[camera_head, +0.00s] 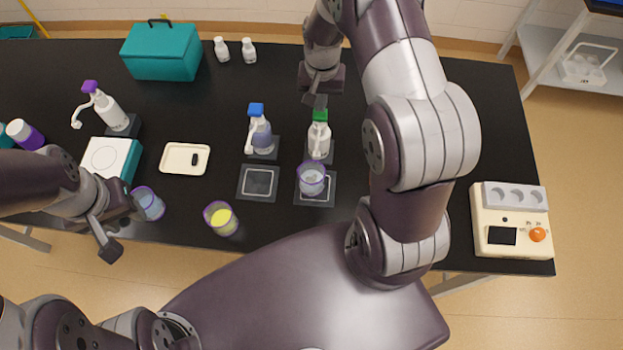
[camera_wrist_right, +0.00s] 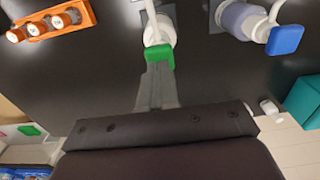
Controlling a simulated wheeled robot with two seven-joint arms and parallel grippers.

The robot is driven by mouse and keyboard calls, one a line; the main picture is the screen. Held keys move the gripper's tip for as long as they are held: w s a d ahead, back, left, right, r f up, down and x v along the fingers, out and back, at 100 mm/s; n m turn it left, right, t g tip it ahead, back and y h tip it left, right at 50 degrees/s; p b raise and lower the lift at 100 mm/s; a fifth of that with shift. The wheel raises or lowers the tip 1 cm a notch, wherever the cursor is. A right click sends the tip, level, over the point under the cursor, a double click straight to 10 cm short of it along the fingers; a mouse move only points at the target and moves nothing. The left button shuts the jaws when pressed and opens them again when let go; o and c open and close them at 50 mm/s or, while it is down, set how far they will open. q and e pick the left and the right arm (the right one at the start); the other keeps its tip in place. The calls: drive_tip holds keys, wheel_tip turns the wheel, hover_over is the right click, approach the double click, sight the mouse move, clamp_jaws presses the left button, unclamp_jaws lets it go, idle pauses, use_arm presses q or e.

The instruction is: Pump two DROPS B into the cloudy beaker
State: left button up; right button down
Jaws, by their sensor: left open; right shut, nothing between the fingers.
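Three pump bottles stand on the black table: one with a green head (camera_head: 320,136), one with a blue head (camera_head: 259,134) and one with a purple head (camera_head: 106,106). I cannot read which is DROPS B. A beaker with pale, cloudy-looking liquid (camera_head: 312,181) stands on a square pad before the green pump. A beaker of clear bluish liquid (camera_head: 150,204) and one of yellow liquid (camera_head: 221,219) stand further left. My right gripper (camera_head: 314,100) is shut and empty, just behind the green pump head (camera_wrist_right: 159,53). My left gripper (camera_head: 118,225) is open beside the clear beaker.
An empty square pad (camera_head: 259,182) lies before the blue pump. A cream tray (camera_head: 170,160) holds a small dark item. A teal box (camera_head: 163,52) and two small white bottles stand at the back. An orange vial rack (camera_wrist_right: 50,22) shows in the wrist view. A cream device (camera_head: 512,240) sits right.

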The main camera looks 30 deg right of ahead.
drive_tip(key=shift+f, duration=0.15)
drive_tip(key=shift+f+b, duration=0.95)
drive_tip(key=shift+f, duration=0.35)
drive_tip(key=shift+s, duration=0.1)
drive_tip(key=shift+r, duration=0.1)
drive_tip(key=shift+r+p, duration=1.2)
drive_tip(key=shift+r, duration=0.15)
drive_tip(key=shift+r, duration=0.1)
wheel_tip(320, 180, up, 6)
drive_tip(key=p, duration=0.5)
